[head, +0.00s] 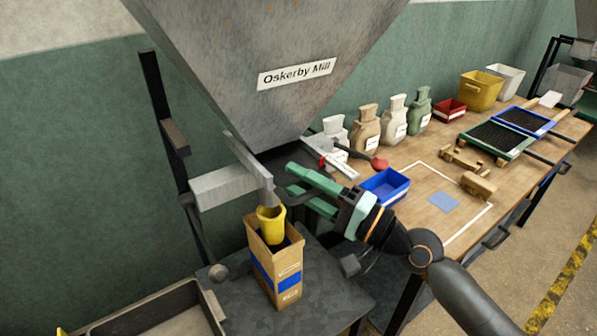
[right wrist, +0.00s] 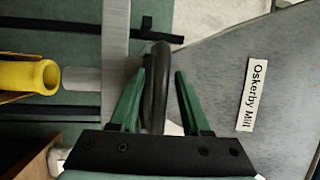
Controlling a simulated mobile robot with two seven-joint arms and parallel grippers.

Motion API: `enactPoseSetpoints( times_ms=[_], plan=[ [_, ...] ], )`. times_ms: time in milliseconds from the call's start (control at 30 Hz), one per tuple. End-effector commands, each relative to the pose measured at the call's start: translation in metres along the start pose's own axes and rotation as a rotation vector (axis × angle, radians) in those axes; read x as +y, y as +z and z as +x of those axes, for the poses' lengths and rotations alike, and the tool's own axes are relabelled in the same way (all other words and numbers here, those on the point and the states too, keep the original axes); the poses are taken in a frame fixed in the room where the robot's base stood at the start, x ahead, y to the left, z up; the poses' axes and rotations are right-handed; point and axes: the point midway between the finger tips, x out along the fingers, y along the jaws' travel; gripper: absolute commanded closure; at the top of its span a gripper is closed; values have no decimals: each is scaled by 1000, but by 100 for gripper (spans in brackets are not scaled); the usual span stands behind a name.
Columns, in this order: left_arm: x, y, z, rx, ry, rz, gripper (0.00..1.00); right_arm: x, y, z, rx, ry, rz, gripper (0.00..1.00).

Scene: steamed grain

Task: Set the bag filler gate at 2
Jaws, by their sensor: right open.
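The bag filler's grey hopper (head: 270,50) carries an "Oskerby Mill" label, which also shows in the right wrist view (right wrist: 250,95). Below it are a metal bar (head: 245,165) and a yellow spout (head: 271,226) above an open paper bag (head: 278,268). My right gripper (head: 288,181) is open under the hopper's lower end. In the right wrist view, a black rounded handle (right wrist: 156,85) stands between its open fingers (right wrist: 160,75); contact cannot be told. The gate's setting marks cannot be read. My left gripper is not in view.
A lever with a red knob (head: 378,163) sticks out right of the hopper, close above my right gripper. A blue bin (head: 386,186) and several sacks (head: 366,128) stand on the wooden bench. A grey tray (head: 150,312) is at lower left.

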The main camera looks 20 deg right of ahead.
Motion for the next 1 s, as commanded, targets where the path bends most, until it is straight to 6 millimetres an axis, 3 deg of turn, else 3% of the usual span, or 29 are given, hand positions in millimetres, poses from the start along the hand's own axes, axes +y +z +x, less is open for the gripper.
enactPoseSetpoints(
  times_ms=[367, 767, 1000],
  plan=[
    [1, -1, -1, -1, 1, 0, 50, 1, 0, 5, -1, 1, 0, 54],
    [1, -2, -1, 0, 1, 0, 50, -1, 0, 5, 0, -3, -1, 99],
    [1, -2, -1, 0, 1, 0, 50, -3, 0, 5, 1, -8, -2, 100]
  ],
)
